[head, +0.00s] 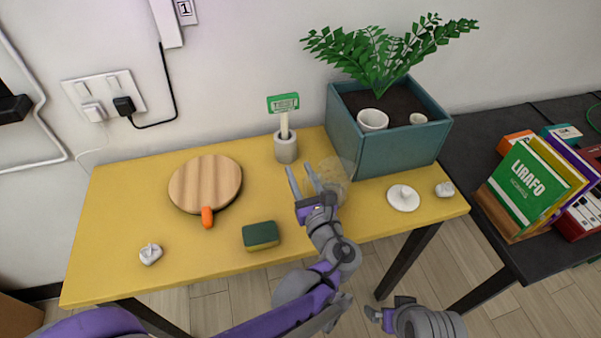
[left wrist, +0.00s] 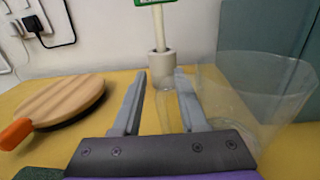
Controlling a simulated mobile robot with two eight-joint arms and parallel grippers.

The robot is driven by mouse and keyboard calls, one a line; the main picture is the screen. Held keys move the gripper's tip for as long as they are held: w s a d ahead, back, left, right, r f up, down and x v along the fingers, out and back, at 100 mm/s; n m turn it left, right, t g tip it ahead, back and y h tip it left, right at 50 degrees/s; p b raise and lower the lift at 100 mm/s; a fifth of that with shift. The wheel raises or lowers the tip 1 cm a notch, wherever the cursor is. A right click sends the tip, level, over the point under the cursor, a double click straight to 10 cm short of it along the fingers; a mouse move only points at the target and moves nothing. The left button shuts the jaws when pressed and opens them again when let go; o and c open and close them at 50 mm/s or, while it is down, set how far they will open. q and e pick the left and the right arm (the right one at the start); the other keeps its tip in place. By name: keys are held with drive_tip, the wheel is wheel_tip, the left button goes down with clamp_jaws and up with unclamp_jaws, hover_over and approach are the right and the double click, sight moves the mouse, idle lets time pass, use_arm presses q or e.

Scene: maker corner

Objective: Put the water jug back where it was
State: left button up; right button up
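The water jug (head: 338,173) is clear and stands on the yellow table, in front of the teal planter. In the left wrist view the jug (left wrist: 255,90) is just right of my fingers. My left gripper (head: 304,178) is at the jug's left side. Its two fingers are apart, and it looks open. In the left wrist view a clear upright strip, which looks like the jug's handle (left wrist: 166,112), shows between the fingers (left wrist: 160,95), with gaps beside it. My right gripper (head: 379,318) is low in the head view, off the table's front edge; its finger opening is unclear.
A grey pot with a green sign (head: 286,148) stands behind the left gripper. The teal planter (head: 398,150) is behind the jug. A round wooden board (head: 205,182), a green-yellow sponge (head: 261,236) and a white disc (head: 403,198) lie on the table (head: 120,225).

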use_arm(q)
drive_tip(key=shift+r, duration=0.15)
drive_tip(key=shift+s+d, duration=0.1)
drive_tip(key=shift+s, duration=0.15)
drive_tip(key=p+v, duration=0.1)
drive_tip(key=v, duration=1)
drive_tip(key=shift+s, duration=0.25)
